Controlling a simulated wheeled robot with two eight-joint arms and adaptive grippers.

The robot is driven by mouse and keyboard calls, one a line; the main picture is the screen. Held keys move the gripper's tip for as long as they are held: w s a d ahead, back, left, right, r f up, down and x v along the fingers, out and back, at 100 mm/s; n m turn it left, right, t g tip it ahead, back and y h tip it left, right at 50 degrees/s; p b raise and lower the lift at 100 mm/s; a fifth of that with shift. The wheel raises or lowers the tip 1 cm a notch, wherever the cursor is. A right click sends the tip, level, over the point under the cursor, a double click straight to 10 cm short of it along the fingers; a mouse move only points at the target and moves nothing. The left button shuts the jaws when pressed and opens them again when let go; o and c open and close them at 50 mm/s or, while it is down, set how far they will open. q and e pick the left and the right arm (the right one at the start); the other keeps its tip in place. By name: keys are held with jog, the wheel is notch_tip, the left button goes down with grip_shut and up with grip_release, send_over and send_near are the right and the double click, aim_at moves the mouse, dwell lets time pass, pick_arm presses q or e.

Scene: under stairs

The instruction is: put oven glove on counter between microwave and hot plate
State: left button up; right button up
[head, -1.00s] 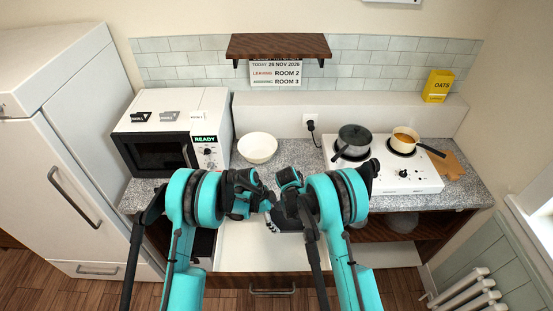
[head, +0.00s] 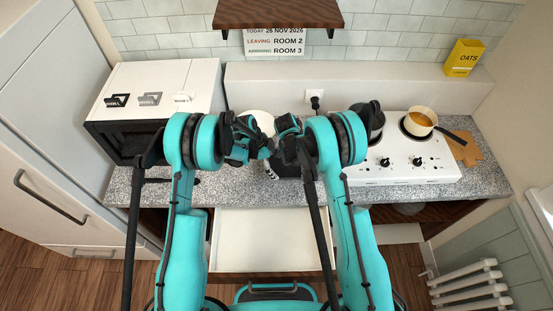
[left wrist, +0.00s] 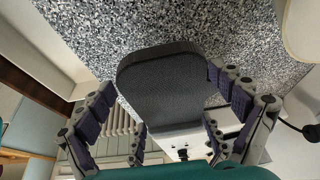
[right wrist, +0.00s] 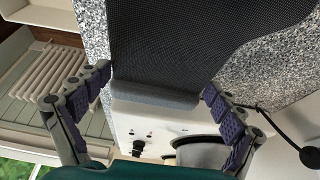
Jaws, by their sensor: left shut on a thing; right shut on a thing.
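The dark grey oven glove (head: 288,168) hangs low between my two grippers, over the front part of the grey speckled counter (head: 235,185). It fills the middle of the left wrist view (left wrist: 165,85) and the top of the right wrist view (right wrist: 180,45). My left gripper (head: 264,149) and my right gripper (head: 284,147) are both shut on it. The arms hide much of it in the head view. The white microwave (head: 170,85) stands to the left, the white hot plate (head: 400,168) to the right. Whether the glove touches the counter I cannot tell.
A white bowl (head: 261,118) sits behind my grippers, partly hidden. A saucepan with orange contents (head: 418,121) and a dark-lidded pot (head: 374,114) are on the hot plate. A white drawer (head: 270,250) is open below the counter. A wooden shelf (head: 280,12) hangs above.

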pick_arm(q)
jog(key=shift+w+f+b, duration=0.2)
jog(key=shift+f+b, duration=0.1)
jog(key=shift+f, duration=0.15)
pick_arm(e)
jog(key=shift+w+f, duration=0.2)
jog(key=shift+f, duration=0.25)
pick_arm(q)
jog(key=shift+s+f+b, duration=0.1)
jog(key=shift+f+b, duration=0.25)
jog(key=shift+b, duration=0.1)
pick_arm(e)
jog(key=shift+s+f, duration=0.1)
jog(key=shift+f, duration=0.25)
pick_arm(q)
notch_tip(320, 180, down, 4)
jog(key=b, duration=0.3)
jog(key=shift+r, duration=0.25)
pick_arm(e)
notch_tip(320, 180, down, 4)
jog(key=shift+r, duration=0.25)
pick_arm(q)
jog(key=o, duration=1.3)
pick_arm(e)
jog(key=o, duration=0.8)
pick_arm(q)
jog(key=shift+o, duration=0.2)
pick_arm(e)
jog(key=shift+o, duration=0.2)
